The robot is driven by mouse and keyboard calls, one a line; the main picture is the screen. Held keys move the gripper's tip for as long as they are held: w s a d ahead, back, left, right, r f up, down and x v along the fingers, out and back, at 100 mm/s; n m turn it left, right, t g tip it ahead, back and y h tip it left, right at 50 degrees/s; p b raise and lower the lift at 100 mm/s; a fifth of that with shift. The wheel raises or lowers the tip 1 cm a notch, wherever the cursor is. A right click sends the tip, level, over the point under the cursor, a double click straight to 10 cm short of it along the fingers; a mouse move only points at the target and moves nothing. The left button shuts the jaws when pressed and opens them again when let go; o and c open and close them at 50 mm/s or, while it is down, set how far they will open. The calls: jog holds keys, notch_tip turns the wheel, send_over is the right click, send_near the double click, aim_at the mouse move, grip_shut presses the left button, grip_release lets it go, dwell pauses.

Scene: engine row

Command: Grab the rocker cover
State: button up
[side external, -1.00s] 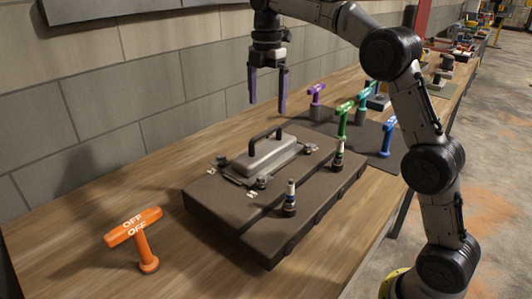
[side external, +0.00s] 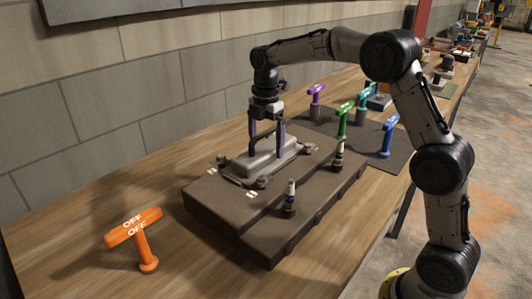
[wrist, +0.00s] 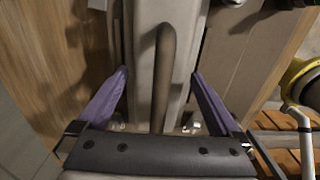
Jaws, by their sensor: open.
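The rocker cover (side external: 262,164) is a grey metal box with a dark arched handle (side external: 264,135) on top. It sits on the dark brown engine block (side external: 225,207). My gripper (side external: 267,143) is low over the cover with its purple fingers pointing down, one on each side of the handle. In the wrist view the handle (wrist: 163,80) runs lengthwise between the two open fingers (wrist: 158,92), with a gap on both sides. The cover (wrist: 188,60) shows below the handle there. The gripper holds nothing.
Several fasteners stand around the cover, and two bottle-like parts (side external: 290,197) stand on the block's near side. An orange T-handle marked OFF (side external: 137,238) is at the front left. Bare wood lies at left.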

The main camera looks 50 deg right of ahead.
jog(key=shift+f, duration=0.15)
grip_shut()
jog(key=shift+r, duration=0.2)
dwell(0.4)
